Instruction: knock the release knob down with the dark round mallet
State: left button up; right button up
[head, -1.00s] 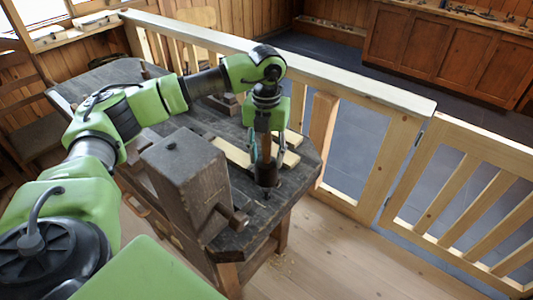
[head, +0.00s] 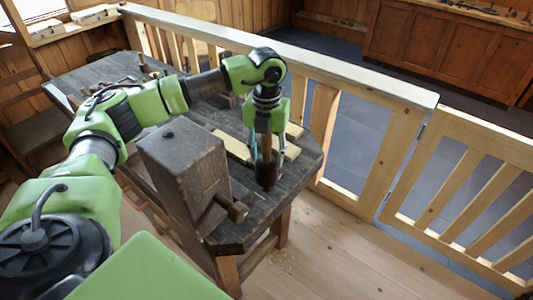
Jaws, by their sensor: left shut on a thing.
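My left gripper (head: 267,145) is shut on the wooden handle of the dark round mallet (head: 267,177). The handle is upright between the fingers, and the mallet's dark head hangs below them. The head is over the right end of the dark workbench (head: 297,177); I cannot tell whether it touches the top. A dark wooden vise block (head: 183,165) stands at the bench's near side, with a round wooden knob (head: 237,211) sticking out at its lower right. A small dark spot is on the block's top. I cannot tell which is the release knob. My right gripper is not in view.
Pale wood strips (head: 232,146) lie on the bench behind the mallet. A wooden railing (head: 350,75) runs close behind the bench, with a slatted gate (head: 470,190) at the right. The plank floor (head: 370,265) at the front right is clear.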

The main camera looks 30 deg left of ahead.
aim_at(267, 146)
pick_arm(q)
jog(key=shift+r, duration=0.1)
jog(key=shift+r+p, duration=1.15)
jog(key=shift+r, duration=0.5)
jog(key=shift+f, duration=0.15)
jog(key=shift+f+b, duration=1.55)
jog(key=shift+f, duration=0.4)
jog(key=shift+r+p, duration=1.1)
jog(key=shift+r, duration=0.5)
